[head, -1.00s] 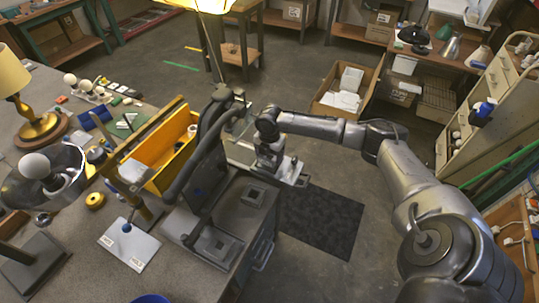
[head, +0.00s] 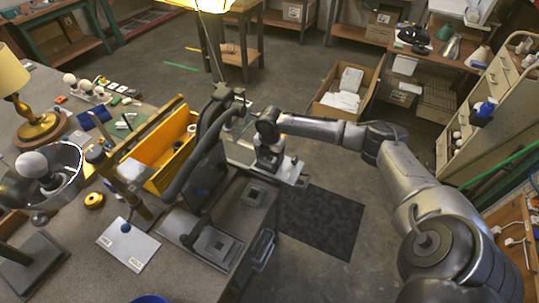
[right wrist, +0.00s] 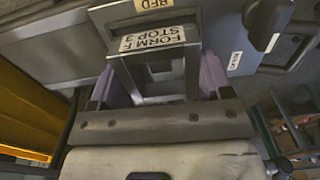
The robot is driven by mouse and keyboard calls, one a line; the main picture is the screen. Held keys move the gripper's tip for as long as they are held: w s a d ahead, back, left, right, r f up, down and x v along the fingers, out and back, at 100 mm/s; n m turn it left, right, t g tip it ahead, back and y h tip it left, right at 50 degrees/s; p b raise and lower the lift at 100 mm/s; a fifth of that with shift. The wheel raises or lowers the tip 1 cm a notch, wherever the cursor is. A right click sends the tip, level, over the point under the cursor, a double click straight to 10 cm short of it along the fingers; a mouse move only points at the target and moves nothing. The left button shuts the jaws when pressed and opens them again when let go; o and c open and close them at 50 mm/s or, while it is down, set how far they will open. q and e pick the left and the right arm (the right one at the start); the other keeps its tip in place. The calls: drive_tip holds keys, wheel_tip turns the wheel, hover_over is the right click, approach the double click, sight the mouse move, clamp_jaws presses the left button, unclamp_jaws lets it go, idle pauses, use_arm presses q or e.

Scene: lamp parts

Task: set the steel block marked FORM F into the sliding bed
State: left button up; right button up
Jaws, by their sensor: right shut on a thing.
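My right gripper (right wrist: 160,82) has its two purple-padded fingers shut on the sides of a grey steel block (right wrist: 148,68). A white label reading FORM F, STOP 3 shows at the block's far edge. Just beyond it is the grey sliding bed (right wrist: 112,14) with a yellow BED label. The block is at the bed; I cannot tell whether it is fully seated. In the head view my right gripper (head: 268,163) points down over the bed plate (head: 292,174), right of the dark press, and mostly hides the block. My left gripper is not in view.
The dark press (head: 200,150) stands close left of my right gripper, beside a yellow bin (head: 160,150). A cardboard box (head: 345,90) and a dark mat (head: 320,222) are on the floor.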

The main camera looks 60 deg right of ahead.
use_arm(q)
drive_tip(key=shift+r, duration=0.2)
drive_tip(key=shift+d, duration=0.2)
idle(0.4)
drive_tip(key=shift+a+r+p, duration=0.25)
drive_tip(key=shift+p, duration=0.15)
idle(0.3)
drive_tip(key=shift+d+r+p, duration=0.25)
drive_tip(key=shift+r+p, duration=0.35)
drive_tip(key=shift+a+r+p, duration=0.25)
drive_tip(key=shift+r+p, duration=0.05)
idle(0.5)
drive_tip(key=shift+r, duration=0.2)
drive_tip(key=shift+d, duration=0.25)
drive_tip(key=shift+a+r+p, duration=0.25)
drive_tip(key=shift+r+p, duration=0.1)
drive_tip(key=shift+p, duration=0.25)
idle(0.4)
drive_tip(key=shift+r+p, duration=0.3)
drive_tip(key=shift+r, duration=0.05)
